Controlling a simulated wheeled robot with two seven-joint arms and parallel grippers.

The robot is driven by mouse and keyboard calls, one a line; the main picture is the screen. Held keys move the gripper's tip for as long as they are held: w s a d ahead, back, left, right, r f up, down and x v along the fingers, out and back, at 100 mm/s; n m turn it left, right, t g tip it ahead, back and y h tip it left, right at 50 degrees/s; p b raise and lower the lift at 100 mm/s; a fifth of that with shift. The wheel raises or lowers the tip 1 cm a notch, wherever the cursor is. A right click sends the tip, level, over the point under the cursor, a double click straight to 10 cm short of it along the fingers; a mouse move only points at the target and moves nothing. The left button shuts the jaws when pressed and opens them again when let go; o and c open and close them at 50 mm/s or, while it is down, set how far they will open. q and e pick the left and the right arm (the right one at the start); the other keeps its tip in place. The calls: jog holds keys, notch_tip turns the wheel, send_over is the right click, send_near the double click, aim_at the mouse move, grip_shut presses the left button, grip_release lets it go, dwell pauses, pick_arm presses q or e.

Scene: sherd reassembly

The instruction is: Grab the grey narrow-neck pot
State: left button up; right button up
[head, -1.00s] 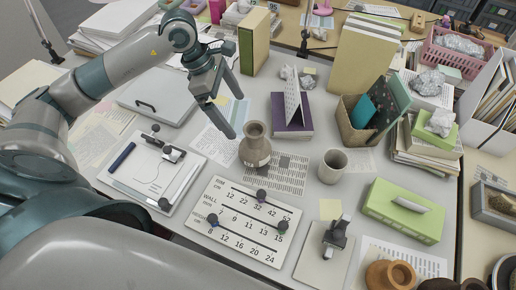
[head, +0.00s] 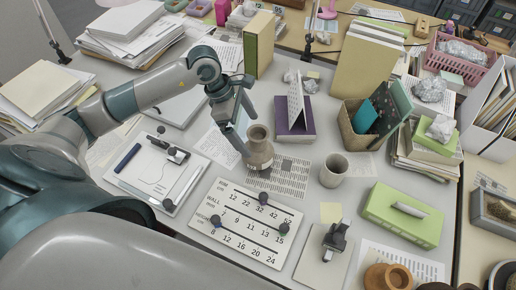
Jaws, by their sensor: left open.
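The grey narrow-neck pot (head: 260,152) stands upright on the table, on or beside a printed sheet, a little left of the middle of the head view. My left gripper (head: 246,138) is open and points down at the pot's left and far side. Its fingers are close to the pot's neck. I cannot tell whether a finger touches the pot. The right gripper is not in view.
A grey cup (head: 333,170) stands to the right of the pot. A purple book (head: 294,124) lies behind it. A white number board (head: 244,222) is in front, and a clipboard (head: 157,172) lies to the left. A green box (head: 403,214) is at the right.

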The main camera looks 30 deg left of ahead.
aim_at(254, 138)
pick_arm(q)
jog(key=p+x, duration=0.1)
jog(key=x, duration=0.4)
jog(key=shift+f, duration=0.15)
jog(key=shift+w+d+f+p, duration=0.15)
jog(key=shift+d+f+p, duration=0.35)
jog(key=shift+p, duration=0.5)
jog(key=p+x, duration=0.1)
jog(key=x, duration=0.2)
jog(key=shift+w+a, duration=0.1)
jog(key=shift+f, duration=0.45)
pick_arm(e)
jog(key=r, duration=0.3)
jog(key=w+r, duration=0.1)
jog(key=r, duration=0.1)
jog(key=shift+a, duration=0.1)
pick_arm(q)
jog(key=shift+w, duration=0.1)
jog(key=c, duration=1.7)
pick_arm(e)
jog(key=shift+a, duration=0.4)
